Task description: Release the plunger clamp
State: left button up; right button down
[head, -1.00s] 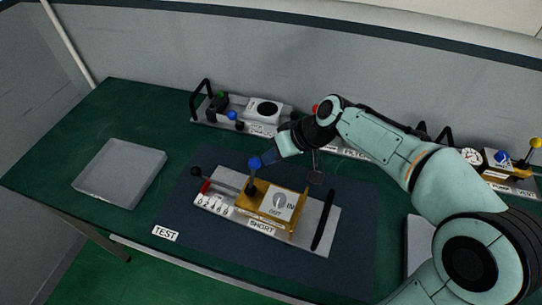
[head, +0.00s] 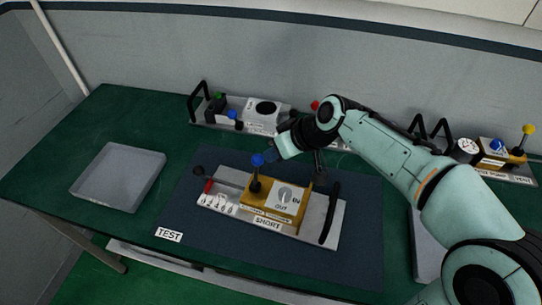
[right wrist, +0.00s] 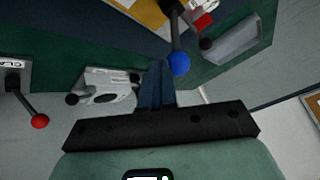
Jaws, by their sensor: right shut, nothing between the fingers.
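The SHORT fixture (head: 323,237) is a pale plate on the blue mat, with a yellow block (head: 247,207) marked IN and OUT. A dark lever with a blue ball knob (head: 257,160) stands upright at the block's left end. I cannot tell for sure which part is the plunger clamp. My right gripper (head: 271,156) is shut and empty, just right of the blue knob in the head view. In the right wrist view its fingers (right wrist: 156,88) lie close to the blue knob (right wrist: 179,63); contact cannot be told. My left gripper is out of view.
A black handle (head: 331,212) rises at the fixture's right end, and a black-knobbed rod (head: 198,171) lies at its left. A grey tray (head: 118,204) sits at left. Other fixtures with knobs (head: 233,115) line the back wall. The mat left of the fixture is clear.

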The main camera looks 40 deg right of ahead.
aim_at(262, 164)
jog(key=s+a+h+b, duration=0.1)
jog(key=b, duration=0.1)
jog(key=a+n+t+b, duration=0.1)
jog(key=b, duration=0.1)
jog(key=shift+s+a+t+h, duration=0.25)
jog(key=shift+s+t+h, duration=0.05)
jog(key=shift+s+h, duration=0.1)
pick_arm(q)
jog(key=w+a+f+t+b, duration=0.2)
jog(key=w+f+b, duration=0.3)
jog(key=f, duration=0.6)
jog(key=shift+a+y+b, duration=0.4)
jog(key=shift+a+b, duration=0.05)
jog(key=shift+b, duration=0.65)
pick_arm(e)
jog(key=a+t+h, duration=0.1)
jog(key=s+a+r+n+t+h, duration=0.1)
jog(key=s+a+r+h, duration=0.1)
jog(key=shift+s+a+n+t, duration=0.1)
jog(key=shift+n+t, duration=0.2)
jog(key=shift+t, duration=0.1)
